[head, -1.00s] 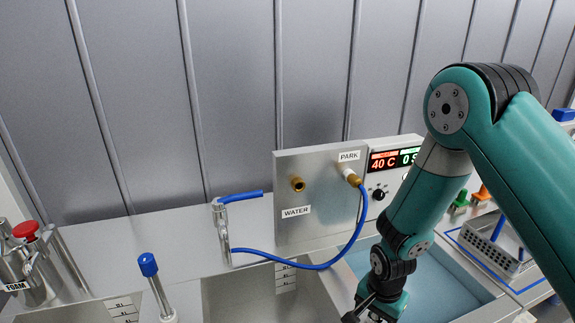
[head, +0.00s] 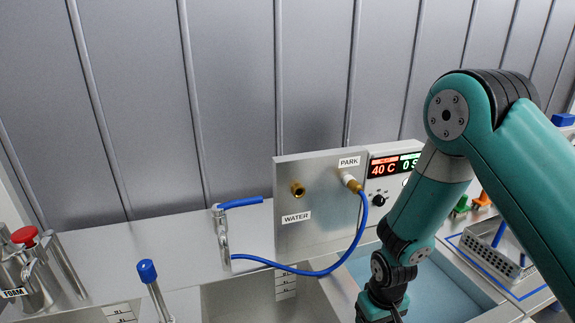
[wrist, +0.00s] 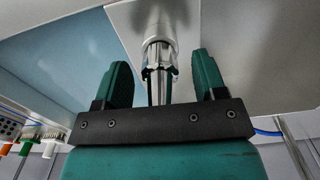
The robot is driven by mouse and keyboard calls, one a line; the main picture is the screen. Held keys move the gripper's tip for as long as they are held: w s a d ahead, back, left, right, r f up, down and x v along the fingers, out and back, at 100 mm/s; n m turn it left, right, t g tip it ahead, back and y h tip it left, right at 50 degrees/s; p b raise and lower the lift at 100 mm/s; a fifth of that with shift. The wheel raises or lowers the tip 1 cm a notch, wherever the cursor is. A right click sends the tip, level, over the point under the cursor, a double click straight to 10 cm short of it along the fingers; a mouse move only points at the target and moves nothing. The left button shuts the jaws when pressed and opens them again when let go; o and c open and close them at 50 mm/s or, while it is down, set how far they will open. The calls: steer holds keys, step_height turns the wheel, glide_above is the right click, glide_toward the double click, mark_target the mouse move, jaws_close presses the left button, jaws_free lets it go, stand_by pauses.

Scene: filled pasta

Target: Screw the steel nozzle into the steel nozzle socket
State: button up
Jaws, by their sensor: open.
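My gripper (wrist: 162,72) is open in the wrist view, with one teal finger on each side of a shiny steel fitting (wrist: 157,56). Gaps show between the fitting and both fingers. It looks like the steel nozzle, with a narrower round part and slotted, dark-gapped sides, in front of a grey plate. I cannot tell whether it is the nozzle alone or is seated in its socket. In the head view my gripper's fingertips are cut off at the bottom edge, by the blue basin, and neither nozzle nor socket can be made out.
A steel panel (head: 320,227) carries a brass water port (head: 298,190) and a parked blue hose (head: 334,262). The blue basin (head: 437,292) lies under my arm. An open steel sink (head: 245,300) is left of it.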

steer(key=shift+c, duration=0.5)
steer(key=c, duration=1)
steer(key=m, duration=0.9)
steer(key=shift+m, duration=1.2)
